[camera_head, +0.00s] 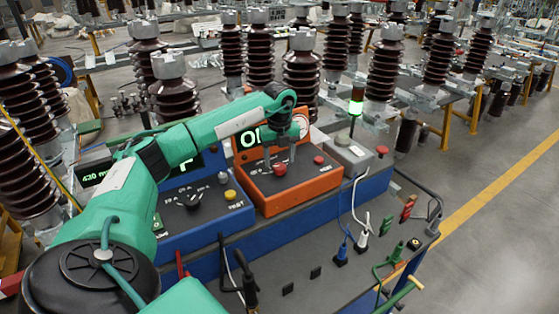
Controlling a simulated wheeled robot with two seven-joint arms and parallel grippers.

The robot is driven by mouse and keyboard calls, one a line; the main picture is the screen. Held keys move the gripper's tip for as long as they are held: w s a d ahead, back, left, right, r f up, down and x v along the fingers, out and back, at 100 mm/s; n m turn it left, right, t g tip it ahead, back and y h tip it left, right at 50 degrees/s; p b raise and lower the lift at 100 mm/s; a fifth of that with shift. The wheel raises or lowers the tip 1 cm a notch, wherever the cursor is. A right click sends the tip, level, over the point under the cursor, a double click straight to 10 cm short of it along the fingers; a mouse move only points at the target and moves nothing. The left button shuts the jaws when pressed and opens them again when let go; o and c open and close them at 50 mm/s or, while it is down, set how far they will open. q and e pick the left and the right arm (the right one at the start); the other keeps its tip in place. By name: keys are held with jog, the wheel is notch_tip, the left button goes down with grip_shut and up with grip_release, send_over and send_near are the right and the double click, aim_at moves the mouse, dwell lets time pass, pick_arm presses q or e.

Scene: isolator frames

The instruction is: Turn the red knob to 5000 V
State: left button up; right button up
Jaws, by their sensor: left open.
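The orange tester box (302,199) stands on the blue-edged bench. A red knob (280,170) sits on its sloping top panel. My left gripper (279,156) points down just above the red knob, its dark fingers apart. I cannot tell whether the fingers touch or straddle the knob. The box's upright display (247,138) shows a partly covered reading; my left wrist hides the rest. The marks around the knob are too small to read. My right gripper is not in view.
A second red button (319,160) lies right of the knob. A blue tester (205,215) with a yellow button (230,195) stands to the left. Cables and plugs occupy the front panel.

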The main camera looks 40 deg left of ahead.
aim_at(279, 169)
pick_arm(q)
jog(key=shift+f, duration=1.5)
jog(key=shift+c, duration=0.2)
jog(key=c, duration=1)
jog(key=shift+o, duration=0.2)
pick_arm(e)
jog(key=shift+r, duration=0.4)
